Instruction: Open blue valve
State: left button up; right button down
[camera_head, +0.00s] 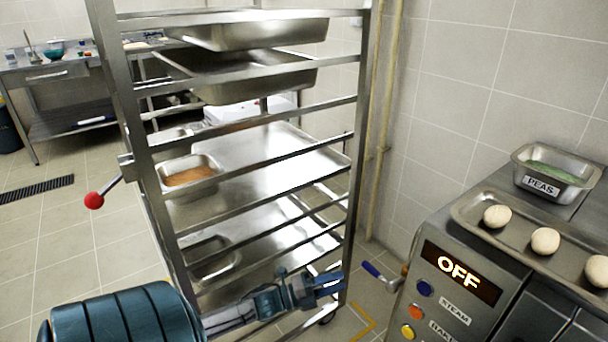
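The blue valve handle (371,269) is a short blue lever grip on a metal arm. It sticks out to the left of the steel oven front, low down between the rack and the oven. My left gripper (330,286) reaches in from the lower left, in front of the rack's lower part. Its tip points right and ends a little left of and below the blue handle, with a visible gap between them. The fingers are small and seen from the side, so their opening is unclear. My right gripper is out of view.
A steel rack (137,140) with trays stands close in front of my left arm; a red-knobbed lever (94,200) sticks out on its left. The oven panel (459,272) reads OFF. A dough tray (469,208) and a peas pan (556,175) sit on top.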

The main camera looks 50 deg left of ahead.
pick_arm(q)
jog(key=s+a+f+n+g+y+p, duration=0.2)
jog(key=f+n, duration=0.4)
jog(key=f, duration=0.3)
jog(key=s+a+f+n+g+y+p, duration=0.1)
jog(key=s+f+n+g+y+p, duration=0.1)
jog(key=s+f+n+y+p, duration=0.2)
jog(key=shift+s+a+f+n+g+y+p, duration=0.4)
jog(key=shift+f+n+y, duration=1.3)
jog(key=shift+f, duration=0.85)
